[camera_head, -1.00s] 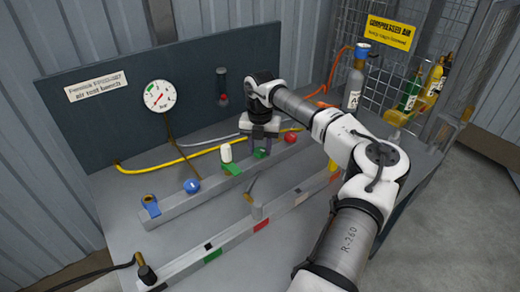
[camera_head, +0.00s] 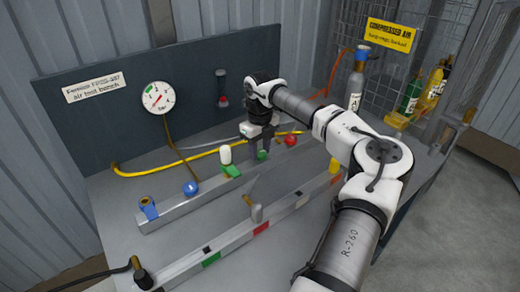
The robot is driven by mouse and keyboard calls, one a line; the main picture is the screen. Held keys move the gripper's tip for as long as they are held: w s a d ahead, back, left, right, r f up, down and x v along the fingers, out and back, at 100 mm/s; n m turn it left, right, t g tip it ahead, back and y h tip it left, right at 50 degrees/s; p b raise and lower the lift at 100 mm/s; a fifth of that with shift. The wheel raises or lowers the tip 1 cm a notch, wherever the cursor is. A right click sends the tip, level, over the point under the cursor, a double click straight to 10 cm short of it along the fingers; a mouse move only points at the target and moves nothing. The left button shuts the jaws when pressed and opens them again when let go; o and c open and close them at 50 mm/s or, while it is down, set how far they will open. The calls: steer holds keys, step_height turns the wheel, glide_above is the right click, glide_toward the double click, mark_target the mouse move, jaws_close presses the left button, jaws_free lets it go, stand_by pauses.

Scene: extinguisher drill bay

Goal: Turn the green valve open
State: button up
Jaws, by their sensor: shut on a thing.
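A green valve knob (camera_head: 263,155) sits on the grey rail of the bench, left of a red knob. My gripper (camera_head: 260,152) points down over it, its fingers at the knob's sides, shut on it. Only a small part of the green knob shows between and below the fingers. How far it is turned cannot be seen.
On the rail are a red knob (camera_head: 291,140), a blue round knob (camera_head: 190,187) and a blue fitting (camera_head: 148,208). A yellow hose (camera_head: 165,168) runs behind. A gauge (camera_head: 157,98) hangs on the back panel. A brass lever (camera_head: 249,201) stands in front. Gas cylinders (camera_head: 412,92) stand right.

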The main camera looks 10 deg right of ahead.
mark_target(260, 152)
steer(key=shift+w+r+n, duration=0.1)
steer(key=shift+n, duration=0.9)
steer(key=o, duration=1)
step_height(260, 152, up, 14)
steer(key=b, duration=0.2)
